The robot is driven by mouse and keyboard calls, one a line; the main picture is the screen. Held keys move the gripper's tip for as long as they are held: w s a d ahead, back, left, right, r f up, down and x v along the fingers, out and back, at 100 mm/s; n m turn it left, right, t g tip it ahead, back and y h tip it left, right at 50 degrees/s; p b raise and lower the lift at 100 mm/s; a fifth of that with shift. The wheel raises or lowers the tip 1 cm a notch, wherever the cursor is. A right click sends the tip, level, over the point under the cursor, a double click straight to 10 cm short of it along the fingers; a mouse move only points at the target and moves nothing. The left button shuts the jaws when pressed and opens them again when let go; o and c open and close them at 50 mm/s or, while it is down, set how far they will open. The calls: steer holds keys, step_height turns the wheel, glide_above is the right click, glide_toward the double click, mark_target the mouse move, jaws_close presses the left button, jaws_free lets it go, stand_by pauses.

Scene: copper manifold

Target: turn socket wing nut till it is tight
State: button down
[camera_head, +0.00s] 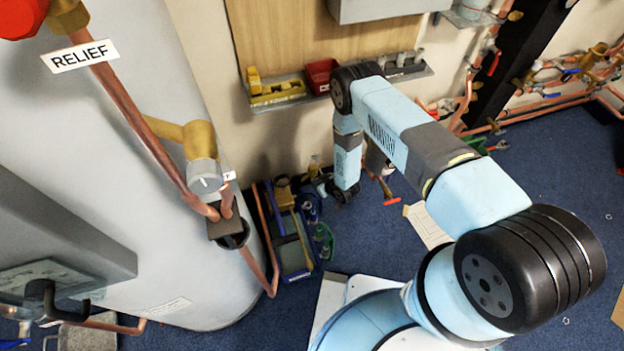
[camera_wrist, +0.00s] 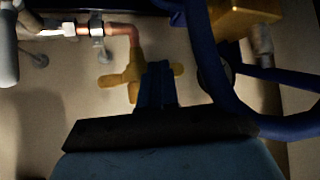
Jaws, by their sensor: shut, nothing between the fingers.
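In the wrist view a brass wing nut or winged fitting (camera_wrist: 122,77) sits at the end of a bent copper pipe (camera_wrist: 120,29), with one wing showing left of my fingers and one right. My gripper (camera_wrist: 156,68) is shut and empty, its dark fingers pointing up at the fitting and covering part of its middle. I cannot tell whether the fingertips touch it. In the head view my arm reaches down by the wall shelf; the fitting cannot be made out there.
A thick blue hose or cable (camera_wrist: 218,95) curves close on the right of my fingers. A brass block (camera_wrist: 240,17) is at the upper right. In the head view a large grey tank (camera_head: 190,270) stands left, with a tool tray (camera_head: 290,245) on the floor beside it.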

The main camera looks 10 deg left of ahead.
steer(key=shift+w+a+r, duration=0.1)
steer(key=shift+w+a, duration=0.35)
steer(key=shift+a, duration=0.25)
steer(key=shift+w+a, duration=0.45)
steer(key=shift+a, duration=0.2)
steer(key=shift+d, duration=0.1)
